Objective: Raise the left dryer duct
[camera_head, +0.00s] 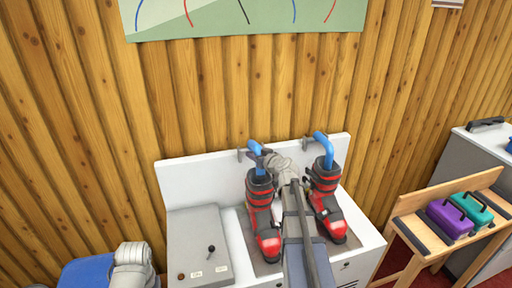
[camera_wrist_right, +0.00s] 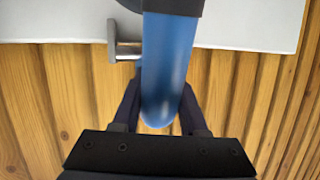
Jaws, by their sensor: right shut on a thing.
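The left dryer duct (camera_head: 255,147) is a bent blue tube at the back of the white dryer bench, with its lower end at the cuff of the left red and black boot (camera_head: 259,205). My right gripper (camera_head: 263,154) is shut on this duct near its top. In the right wrist view the blue duct (camera_wrist_right: 168,60) runs between the two dark fingers (camera_wrist_right: 160,112). The right duct (camera_head: 322,140) is a similar blue tube going down into the right boot (camera_head: 327,205). My left gripper is out of view.
Metal brackets (camera_head: 307,143) stick out by the back panel; one shows beside the duct in the wrist view (camera_wrist_right: 124,48). A grey control box (camera_head: 198,245) with a small lever sits left of the boots. A wooden stand (camera_head: 421,234) with purple and teal cases is at right.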

